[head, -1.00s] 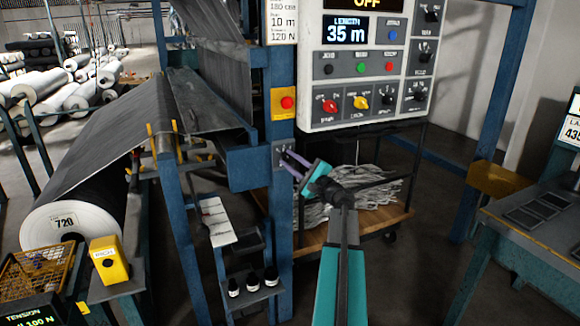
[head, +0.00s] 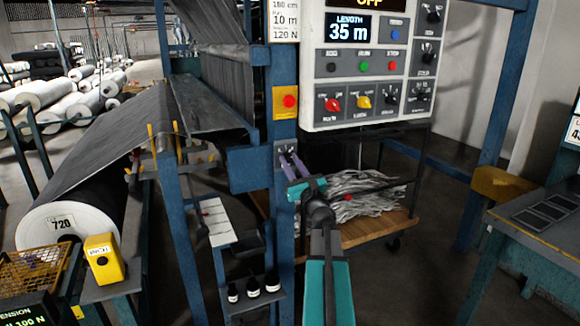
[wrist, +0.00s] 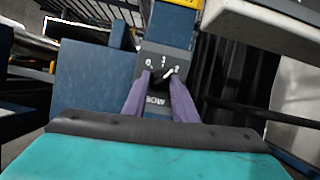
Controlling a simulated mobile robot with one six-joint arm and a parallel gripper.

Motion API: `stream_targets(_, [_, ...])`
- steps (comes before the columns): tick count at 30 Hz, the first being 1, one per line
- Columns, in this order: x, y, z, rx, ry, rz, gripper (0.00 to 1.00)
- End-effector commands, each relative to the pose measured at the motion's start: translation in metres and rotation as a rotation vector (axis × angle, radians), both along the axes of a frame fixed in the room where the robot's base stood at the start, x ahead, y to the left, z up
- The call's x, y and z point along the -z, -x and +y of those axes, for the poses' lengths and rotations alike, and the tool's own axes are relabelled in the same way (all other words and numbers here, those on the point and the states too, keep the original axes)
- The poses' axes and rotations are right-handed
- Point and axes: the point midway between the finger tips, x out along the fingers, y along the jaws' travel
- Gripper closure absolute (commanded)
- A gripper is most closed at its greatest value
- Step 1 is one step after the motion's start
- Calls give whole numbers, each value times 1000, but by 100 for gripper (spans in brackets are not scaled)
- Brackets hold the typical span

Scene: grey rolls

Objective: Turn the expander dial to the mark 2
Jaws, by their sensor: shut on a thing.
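The expander dial (wrist: 163,77) is a small black knob on a grey plate (wrist: 153,56) with the marks 0, 1 and 2 above it. The plate is also on the blue post in the head view (head: 281,146). The knob's white pointer leans up and right, toward the mark 2; the fingers partly cover the knob, so its exact angle is hard to read. My gripper (wrist: 161,84) has its purple fingers on either side of the knob, shut on it. In the head view my gripper (head: 286,153) reaches the plate, and the dial is hidden there.
A red button on a yellow plate (head: 285,102) sits just above the dial on the post. A control panel (head: 312,88) with knobs and buttons hangs to the upper right. A blue box (head: 249,168) is close on the left. A cart with scrap (head: 365,232) stands behind my arm.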

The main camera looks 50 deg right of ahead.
Motion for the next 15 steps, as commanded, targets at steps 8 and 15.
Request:
stream_targets(8, [2, -2, 2, -1, -83, -31, 97])
stream_targets(15, [1, -2, 2, -2, -94, -36, 97])
